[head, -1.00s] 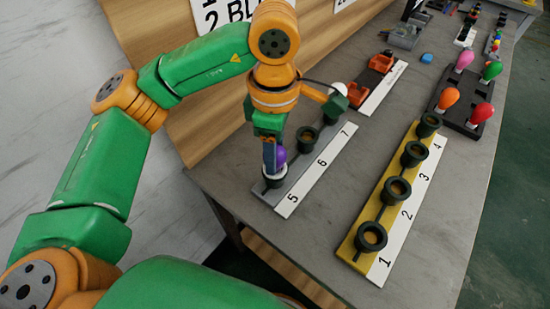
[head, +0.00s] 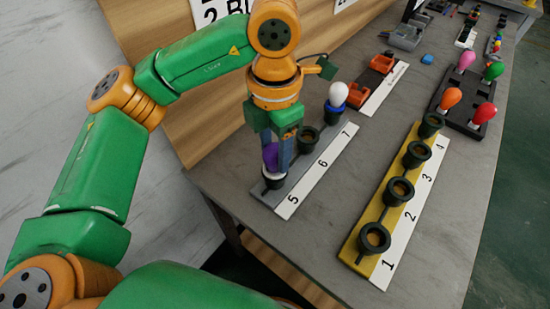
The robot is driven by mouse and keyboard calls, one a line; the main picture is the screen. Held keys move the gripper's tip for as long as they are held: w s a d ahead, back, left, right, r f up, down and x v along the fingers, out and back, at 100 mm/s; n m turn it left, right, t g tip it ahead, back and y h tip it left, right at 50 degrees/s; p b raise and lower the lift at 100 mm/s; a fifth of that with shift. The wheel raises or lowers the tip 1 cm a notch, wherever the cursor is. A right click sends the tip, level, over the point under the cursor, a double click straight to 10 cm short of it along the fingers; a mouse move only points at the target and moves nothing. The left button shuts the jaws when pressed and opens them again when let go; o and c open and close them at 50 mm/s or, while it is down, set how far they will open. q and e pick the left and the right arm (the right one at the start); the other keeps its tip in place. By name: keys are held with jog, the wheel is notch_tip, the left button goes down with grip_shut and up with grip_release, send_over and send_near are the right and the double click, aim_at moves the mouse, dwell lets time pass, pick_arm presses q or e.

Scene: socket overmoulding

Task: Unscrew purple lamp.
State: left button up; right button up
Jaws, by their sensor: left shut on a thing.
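The purple lamp (head: 270,157) sits upright in the socket numbered 5 on the grey strip (head: 268,198) at the left of the table. My left gripper (head: 277,160) points down over it, with its fingers on either side of the bulb, shut on it. The fingers partly hide the lamp. Socket 6 (head: 307,139) is empty. A white lamp (head: 339,94) stands in the socket numbered 7, which has a blue ring. My right gripper is not in view.
A yellow strip (head: 345,252) with several empty black sockets, numbered 1 to 4, lies to the right. Behind it, a dark holder (head: 462,124) carries orange, red, pink and green lamps. Orange parts (head: 382,63) stand near the wooden wall.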

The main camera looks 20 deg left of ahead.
pick_arm(q)
jog(key=n, duration=0.3)
jog(key=shift+n, duration=0.4)
jog(key=n+b, duration=0.1)
jog(key=n, duration=0.2)
jog(key=shift+n, duration=0.8)
jog(key=o, duration=1.2)
jog(key=shift+o, duration=0.2)
